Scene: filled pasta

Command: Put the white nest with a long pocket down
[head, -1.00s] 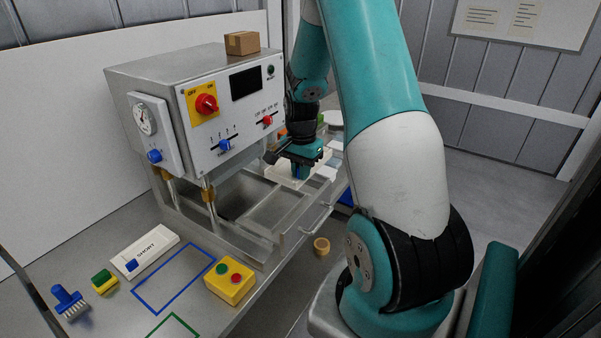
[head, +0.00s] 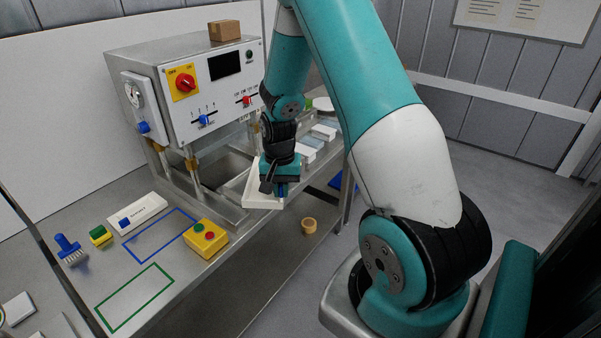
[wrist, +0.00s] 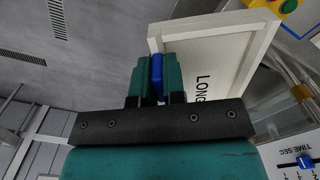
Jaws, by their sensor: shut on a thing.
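The white nest (head: 254,192) is a flat white block. In the wrist view it shows as a framed white slab (wrist: 222,50) with the partly hidden word LONG and a blue grip (wrist: 157,68) at its edge. My gripper (head: 280,188) is shut on the blue grip, and its fingers (wrist: 157,85) close on it from both sides. The nest is by the table's front edge, in front of the machine's bay. I cannot tell how high it is above the metal. Its pocket is mostly hidden.
A blue outline (head: 135,252) and a green outline (head: 115,323) on the table are empty. Near them are a yellow button box (head: 206,239), a white nest marked SHORT (head: 140,211), a sponge (head: 100,236) and a blue brush (head: 68,247). The machine (head: 190,82) stands behind.

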